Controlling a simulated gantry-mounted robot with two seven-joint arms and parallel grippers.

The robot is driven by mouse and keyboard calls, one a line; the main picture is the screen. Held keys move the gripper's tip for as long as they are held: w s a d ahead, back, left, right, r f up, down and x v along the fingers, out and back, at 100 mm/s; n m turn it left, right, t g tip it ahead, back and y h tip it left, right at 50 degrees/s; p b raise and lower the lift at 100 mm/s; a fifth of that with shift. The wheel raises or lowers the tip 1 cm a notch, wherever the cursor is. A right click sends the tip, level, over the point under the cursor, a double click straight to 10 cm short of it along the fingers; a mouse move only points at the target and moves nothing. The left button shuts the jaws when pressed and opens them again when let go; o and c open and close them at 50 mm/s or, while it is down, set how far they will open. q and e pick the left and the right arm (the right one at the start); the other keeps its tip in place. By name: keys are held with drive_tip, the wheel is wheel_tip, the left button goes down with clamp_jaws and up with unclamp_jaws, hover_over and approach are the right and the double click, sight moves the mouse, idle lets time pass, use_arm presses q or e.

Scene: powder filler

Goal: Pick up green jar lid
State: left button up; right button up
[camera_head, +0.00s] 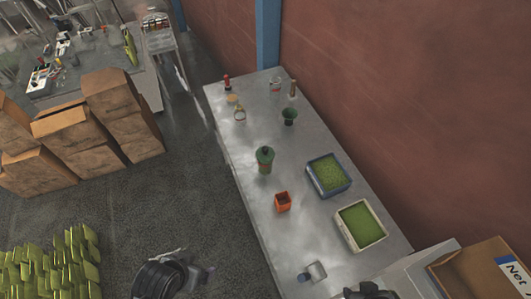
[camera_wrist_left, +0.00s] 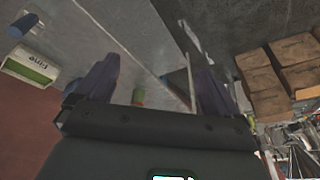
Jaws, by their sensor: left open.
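In the head view my left arm is at the bottom, left of the table and well away from the jar. Only a dark part, probably of my right arm, shows at the bottom edge.
The metal table (camera_head: 245,185) also holds an orange box (camera_head: 283,202), a blue tray (camera_head: 341,181) and a cream tray (camera_head: 345,228) of green material, a dark green cup (camera_head: 289,117) and several small items at the far end. Brown cartons (camera_head: 118,118) stand left. The wall is right.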

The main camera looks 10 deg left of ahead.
idle(0.4)
use_arm(q)
drive_tip(key=c, duration=0.7)
